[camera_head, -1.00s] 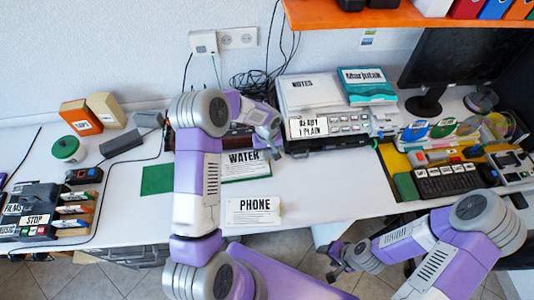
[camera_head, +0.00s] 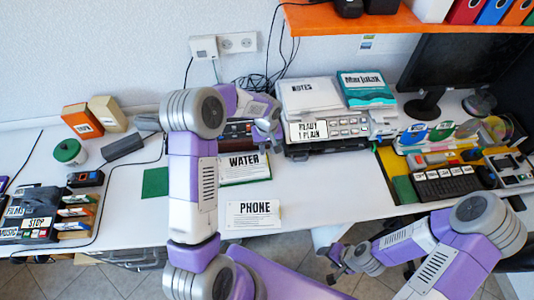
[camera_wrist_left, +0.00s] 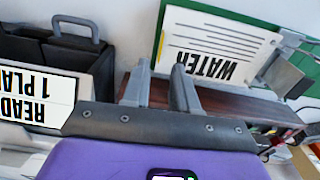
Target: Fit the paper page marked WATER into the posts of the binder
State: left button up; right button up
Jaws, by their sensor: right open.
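The white page marked WATER (camera_head: 246,173) has a green border showing at its edge. It lies on the desk just below and left of my left gripper (camera_head: 272,136). In the left wrist view the WATER page (camera_wrist_left: 215,48) is upside down against a green backing (camera_wrist_left: 186,5), to the right of my left gripper's fingers (camera_wrist_left: 160,80). These fingers stand apart with nothing between them. I cannot make out the binder's posts. My right gripper (camera_head: 345,262) is open and empty, low in front of the desk edge.
A PHONE page (camera_head: 253,215) lies at the desk's front edge. A dark reddish box (camera_head: 238,128) stands behind the WATER page, partly hidden by my arm. The READY 1 PLAIN machine (camera_head: 330,132) is right of my left gripper. The desk right of the pages is clear.

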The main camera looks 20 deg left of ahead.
pick_arm(q)
notch_tip(320, 180, up, 6)
jog(key=shift+p, duration=0.35)
jog(key=shift+r, duration=0.1)
